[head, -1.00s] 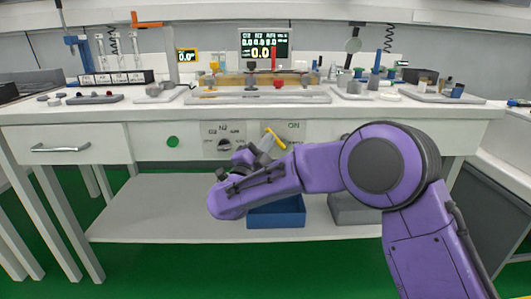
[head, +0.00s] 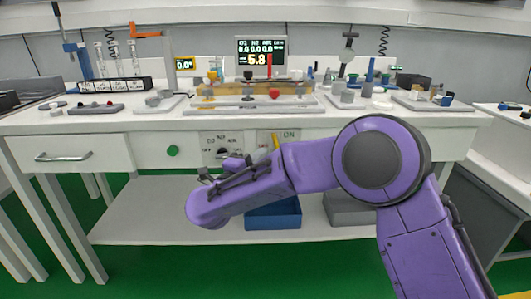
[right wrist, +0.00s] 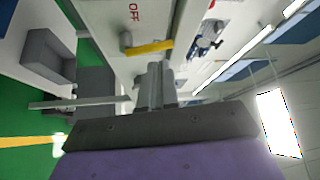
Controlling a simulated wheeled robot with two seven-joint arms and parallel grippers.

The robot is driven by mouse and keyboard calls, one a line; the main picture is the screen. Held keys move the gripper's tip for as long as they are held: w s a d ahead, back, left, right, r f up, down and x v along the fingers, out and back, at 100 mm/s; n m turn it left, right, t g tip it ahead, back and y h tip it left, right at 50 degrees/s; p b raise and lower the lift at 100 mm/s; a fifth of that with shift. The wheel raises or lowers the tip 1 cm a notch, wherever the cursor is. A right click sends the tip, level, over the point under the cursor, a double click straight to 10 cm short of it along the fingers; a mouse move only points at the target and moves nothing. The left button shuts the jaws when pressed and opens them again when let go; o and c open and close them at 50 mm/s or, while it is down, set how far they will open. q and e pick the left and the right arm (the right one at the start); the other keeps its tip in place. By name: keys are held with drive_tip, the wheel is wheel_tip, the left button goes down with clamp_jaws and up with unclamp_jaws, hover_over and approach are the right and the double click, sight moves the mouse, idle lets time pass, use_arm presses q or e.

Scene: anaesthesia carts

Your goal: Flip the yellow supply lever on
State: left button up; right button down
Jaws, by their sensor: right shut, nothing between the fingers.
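The yellow supply lever (head: 276,141) stands about upright on the bench's front panel, just left of the ON label (head: 290,135). In the right wrist view the lever (right wrist: 150,47) lies across the picture beside the red OFF label (right wrist: 135,12). My right gripper (right wrist: 155,70) is shut and empty, its grey fingertips close to the lever; I cannot tell whether they touch it. In the head view my purple right arm hides most of this gripper and the lower end of the lever. My left gripper is not in view.
A rotary selector (head: 222,154) and a green button (head: 172,151) are on the front panel left of the lever. A screen (head: 261,57) reads 5.8. A blue bin (head: 273,216) and a grey bin (head: 350,211) stand on the lower shelf (head: 140,215).

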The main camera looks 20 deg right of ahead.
drive_tip(key=p+v, duration=0.1)
drive_tip(key=v, duration=0.7)
drive_tip(key=shift+s+a+f, duration=0.2)
drive_tip(key=shift+s+a, duration=0.05)
